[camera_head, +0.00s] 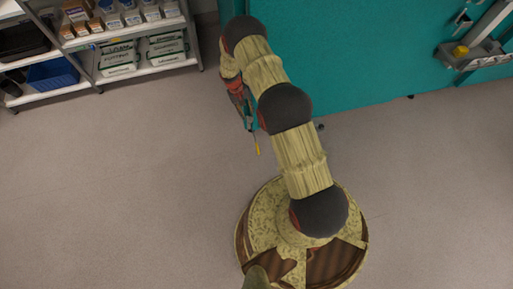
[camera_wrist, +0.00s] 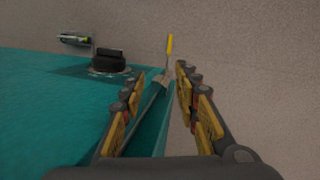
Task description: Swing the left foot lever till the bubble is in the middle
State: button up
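The lever shows in the wrist view as a thin dark rod with a yellow tip (camera_wrist: 169,44). My gripper (camera_wrist: 160,77) is open, with one finger on each side of the rod. I cannot tell whether either finger touches it. In the head view the yellow tip (camera_head: 257,149) points down to the floor just below my gripper (camera_head: 246,112). A small grey bar with a greenish-yellow strip (camera_wrist: 75,39), perhaps the bubble level, lies at the upper left of the wrist view. Its bubble is too small to make out.
A round black knob or foot (camera_wrist: 108,61) sits at the teal surface (camera_wrist: 50,110) in the wrist view. The teal cabinet (camera_head: 375,50) fills the top of the head view. A stocked shelf (camera_head: 150,70) stands upper left. The grey floor (camera_head: 120,190) is clear.

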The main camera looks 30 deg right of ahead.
jog(key=s+a+x, duration=0.2)
jog(key=x, duration=1)
jog(key=s+a+x, duration=0.2)
jog(key=x, duration=1.1)
jog(key=m+t, duration=0.2)
send_near(257, 148)
jog(key=f, duration=0.1)
jog(key=f+b, duration=0.2)
jog(key=f, duration=0.1)
jog(key=d+f+b, duration=0.1)
jog(key=f+b, duration=0.1)
jog(key=f, duration=0.2)
jog(key=shift+w+d+f+b, duration=0.1)
jog(key=shift+d+b, duration=0.15)
jog(key=shift+b, duration=0.1)
jog(key=shift+c, duration=1.2)
grip_shut()
